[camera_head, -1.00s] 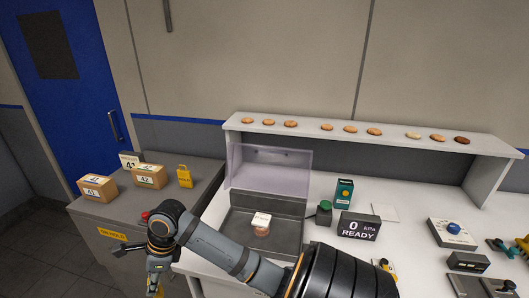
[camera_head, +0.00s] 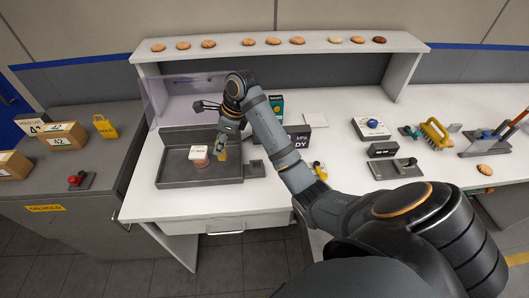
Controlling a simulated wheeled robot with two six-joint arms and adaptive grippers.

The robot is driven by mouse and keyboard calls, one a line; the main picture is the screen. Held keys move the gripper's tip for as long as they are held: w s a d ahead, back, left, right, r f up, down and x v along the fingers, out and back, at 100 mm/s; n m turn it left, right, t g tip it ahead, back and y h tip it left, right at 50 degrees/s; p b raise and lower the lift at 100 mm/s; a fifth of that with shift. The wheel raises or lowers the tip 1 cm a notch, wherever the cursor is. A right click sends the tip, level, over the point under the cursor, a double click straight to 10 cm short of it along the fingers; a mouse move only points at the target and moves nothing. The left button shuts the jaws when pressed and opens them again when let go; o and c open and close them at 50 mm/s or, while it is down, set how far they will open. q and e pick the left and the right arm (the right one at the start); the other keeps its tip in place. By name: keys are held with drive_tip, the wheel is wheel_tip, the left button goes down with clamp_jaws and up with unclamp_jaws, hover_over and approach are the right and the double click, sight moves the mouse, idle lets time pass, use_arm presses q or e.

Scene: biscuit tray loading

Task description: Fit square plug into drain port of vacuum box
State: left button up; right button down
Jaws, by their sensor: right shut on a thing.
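The vacuum box is a dark grey open tray (camera_head: 170,181) on the white bench, with its clear lid (camera_head: 170,100) raised at the back. A biscuit stack with a white label (camera_head: 199,154) stands inside. A small dark block (camera_head: 256,168) sits at the box's right side; I cannot tell if it is the drain port. My right gripper (camera_head: 224,137) is shut on a small yellowish piece (camera_head: 221,149), which looks like the square plug. It is above the box, just right of the biscuit stack; the piece's shape is unclear. My left gripper is not in view.
A shelf (camera_head: 280,46) with several biscuits runs behind the box. My right arm partly hides a green box (camera_head: 277,103) and the pressure display (camera_head: 300,136). A control box (camera_head: 371,129) and a yellow brush (camera_head: 435,135) lie to the right. A grey cabinet (camera_head: 100,175) stands left.

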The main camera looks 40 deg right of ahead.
wheel_tip(320, 180, up, 3)
drive_tip(key=w+a+n, duration=0.1)
drive_tip(key=w+a, duration=0.1)
drive_tip(key=w, duration=0.1)
drive_tip(key=s+d+f, duration=0.2)
drive_tip(key=d+f, duration=0.2)
drive_tip(key=s+d+f+p, duration=0.1)
drive_tip(key=s+d+f, duration=0.1)
drive_tip(key=d+f, duration=0.2)
drive_tip(key=s+d+f, duration=0.2)
drive_tip(key=d+f, duration=0.2)
drive_tip(key=shift+s+d+f+p, duration=0.2)
drive_tip(key=shift+s+p, duration=0.1)
drive_tip(key=shift+s, duration=0.1)
drive_tip(key=shift+f, duration=0.3)
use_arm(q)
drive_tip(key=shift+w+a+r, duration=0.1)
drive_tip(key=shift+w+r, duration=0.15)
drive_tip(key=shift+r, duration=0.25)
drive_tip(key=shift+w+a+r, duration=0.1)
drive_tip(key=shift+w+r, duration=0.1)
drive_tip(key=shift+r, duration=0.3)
use_arm(e)
drive_tip(key=shift+g, duration=0.3)
